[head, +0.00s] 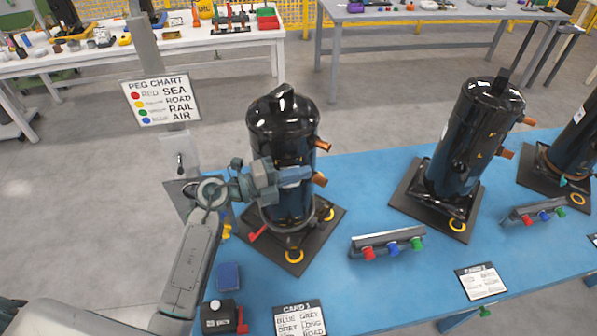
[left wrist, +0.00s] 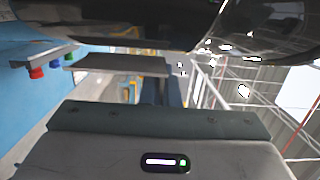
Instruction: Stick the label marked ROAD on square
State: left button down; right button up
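The nearest black compressor (head: 283,130) stands upright on its dark square base plate (head: 318,238) on the blue table. My left gripper (head: 296,176) is in front of its body, at about mid-height, very close to it or touching. In the left wrist view the dark, shiny body (left wrist: 120,22) fills the top. A flat grey plate-like shape (left wrist: 118,63) shows beyond my gripper housing; I cannot tell whether it is a finger or a held label. I cannot make out a label marked ROAD. Card 1 (head: 299,318) carries the word ROAD. My right gripper is not in view.
A peg chart (head: 161,100) hangs on a post at the left. More compressors (head: 474,140) stand to the right. A rail with red, blue and green pegs (head: 387,245) lies right of the nearest base. A small black box (head: 219,318) and a blue block (head: 229,276) are at the front.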

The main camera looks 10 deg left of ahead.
pick_arm(q)
jog(key=shift+r+p, duration=0.1)
jog(key=shift+p, duration=0.2)
dwell(0.4)
jog(key=shift+w+a, duration=0.3)
jog(key=shift+w, duration=0.4)
dwell(0.8)
jog(key=c, duration=2.1)
grip_release()
jog(key=shift+c, duration=0.2)
jog(key=o, duration=0.5)
jog(key=shift+o, duration=0.2)
